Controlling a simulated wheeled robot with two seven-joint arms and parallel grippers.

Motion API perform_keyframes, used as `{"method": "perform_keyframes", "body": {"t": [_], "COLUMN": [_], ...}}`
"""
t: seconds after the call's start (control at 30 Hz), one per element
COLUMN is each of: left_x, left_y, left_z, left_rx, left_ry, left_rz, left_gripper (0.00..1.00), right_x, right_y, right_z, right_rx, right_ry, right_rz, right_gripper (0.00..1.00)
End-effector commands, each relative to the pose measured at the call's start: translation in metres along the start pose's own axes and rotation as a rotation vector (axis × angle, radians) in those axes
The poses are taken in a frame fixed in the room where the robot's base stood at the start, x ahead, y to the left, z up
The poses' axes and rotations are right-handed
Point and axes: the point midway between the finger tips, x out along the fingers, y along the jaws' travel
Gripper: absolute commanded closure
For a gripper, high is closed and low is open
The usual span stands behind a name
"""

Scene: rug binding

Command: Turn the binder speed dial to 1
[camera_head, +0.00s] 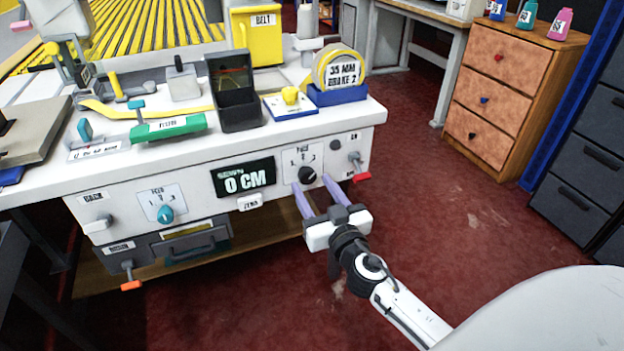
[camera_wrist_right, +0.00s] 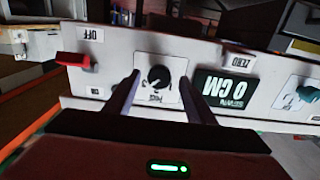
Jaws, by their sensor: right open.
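A round black dial (camera_head: 307,174) sits on a white plate with small numbers on the front panel of the white bench (camera_head: 230,135). In the right wrist view the black dial (camera_wrist_right: 158,77) shows upside down, between my finger tips. A teal dial (camera_head: 165,214) on a similar numbered plate sits further left on the panel. The small lettering over both dials is hard to read. My right gripper (camera_head: 315,188) is open, its two purple fingers pointing at the panel, one each side of the black dial. No contact is clear. My left gripper is out of view.
A display reading 0 CM (camera_head: 245,180) and a ZERO button (camera_head: 250,202) lie left of the black dial. A red-handled switch (camera_head: 358,170) is close on its right. Red floor (camera_head: 440,220) is open right of the bench, before a wooden drawer unit (camera_head: 505,90).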

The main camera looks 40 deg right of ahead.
Motion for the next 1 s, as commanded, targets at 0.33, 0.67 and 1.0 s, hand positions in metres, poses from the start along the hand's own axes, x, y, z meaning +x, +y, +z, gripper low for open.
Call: {"method": "perform_keyframes", "body": {"t": [0.33, 0.67, 1.0], "left_x": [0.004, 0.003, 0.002], "left_y": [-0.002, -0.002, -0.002], "left_z": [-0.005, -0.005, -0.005], "left_rx": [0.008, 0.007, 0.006], "left_ry": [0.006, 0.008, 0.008], "left_rz": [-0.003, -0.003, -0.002], "left_gripper": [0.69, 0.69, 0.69], "right_x": [0.024, 0.023, 0.023], "right_y": [0.000, 0.000, -0.001], "right_z": [0.000, 0.000, 0.001], "right_rx": [0.000, 0.000, -0.019], "right_ry": [0.000, 0.000, 0.000], "right_rz": [-0.001, -0.001, -0.001], "right_gripper": [0.50, 0.75, 0.91]}}
